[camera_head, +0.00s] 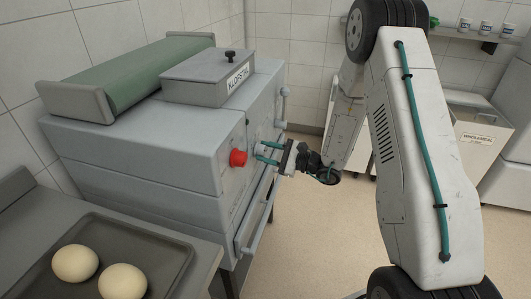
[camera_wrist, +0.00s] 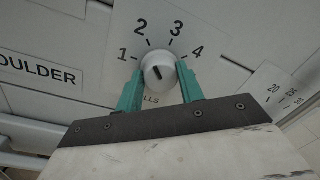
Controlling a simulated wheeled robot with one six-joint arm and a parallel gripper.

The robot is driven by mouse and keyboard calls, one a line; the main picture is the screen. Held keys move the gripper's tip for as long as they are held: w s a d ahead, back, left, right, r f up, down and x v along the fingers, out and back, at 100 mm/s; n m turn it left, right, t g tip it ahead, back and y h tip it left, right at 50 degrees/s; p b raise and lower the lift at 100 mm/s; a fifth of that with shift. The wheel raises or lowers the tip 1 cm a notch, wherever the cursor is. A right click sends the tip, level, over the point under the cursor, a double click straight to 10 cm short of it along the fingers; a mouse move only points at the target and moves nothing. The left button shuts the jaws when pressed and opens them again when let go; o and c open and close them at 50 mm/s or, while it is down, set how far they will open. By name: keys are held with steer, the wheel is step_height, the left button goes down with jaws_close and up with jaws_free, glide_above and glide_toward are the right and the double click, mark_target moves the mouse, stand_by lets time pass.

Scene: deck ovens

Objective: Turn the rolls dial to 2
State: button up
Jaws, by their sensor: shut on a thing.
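The rolls dial (camera_wrist: 160,73) is a round white knob with a dark pointer line, on a pale plate marked 1, 2, 3 and 4. The lettering under it is partly covered, with "LLS" readable. The pointer slants up and left, roughly between the 1 and the 2; I cannot tell its exact setting. My gripper (camera_wrist: 159,75) has its teal fingers shut on the dial, one on each side. In the head view my gripper (camera_head: 258,151) reaches the front of the grey machine (camera_head: 130,150), and its fingers largely hide the dial.
A red knob (camera_head: 238,158) sticks out just left of my gripper. A long handle bar (camera_head: 256,225) runs below it. A "MOULDER" label (camera_wrist: 40,72) and another scale marked 20, 25, 30 (camera_wrist: 283,95) flank the dial. A tray (camera_head: 176,256) with dough balls stands front left.

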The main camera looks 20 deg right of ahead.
steer(key=shift+w+r, duration=0.15)
steer(key=shift+r, duration=0.05)
steer(key=o, duration=1)
steer(key=shift+a, duration=0.2)
steer(key=shift+s+d+f, duration=0.15)
steer(key=shift+s+d, duration=0.05)
steer(key=shift+d, duration=0.15)
steer(key=v, duration=0.7)
